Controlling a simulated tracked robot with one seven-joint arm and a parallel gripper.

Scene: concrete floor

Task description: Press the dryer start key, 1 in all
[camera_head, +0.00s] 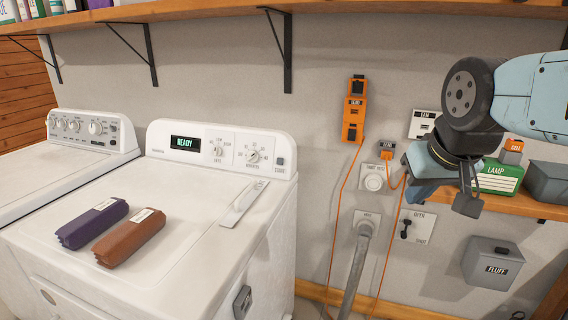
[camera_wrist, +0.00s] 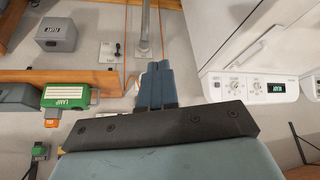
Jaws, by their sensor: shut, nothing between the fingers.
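The dryer (camera_head: 165,262) is white, with a raised control panel at its back. Its display (camera_head: 185,143) reads READY. A small dark start key (camera_head: 280,161) sits at the right end of the panel, by a START label. My gripper (camera_head: 468,207) is shut and empty, in the air in front of the wall, well right of the dryer. In the wrist view its shut fingers (camera_wrist: 155,70) point toward the wall by the duct. The dryer panel (camera_wrist: 250,87) and its READY display (camera_wrist: 277,87) show upside down at the right there.
A purple pouch (camera_head: 92,223) and a brown pouch (camera_head: 131,236) lie on the dryer top. A grey duct (camera_head: 357,268) and orange cords run down the wall. A green LAMP box (camera_head: 499,178) stands on the right shelf, a FLUFF bin (camera_head: 492,263) below. A shelf (camera_head: 300,10) overhangs the dryer.

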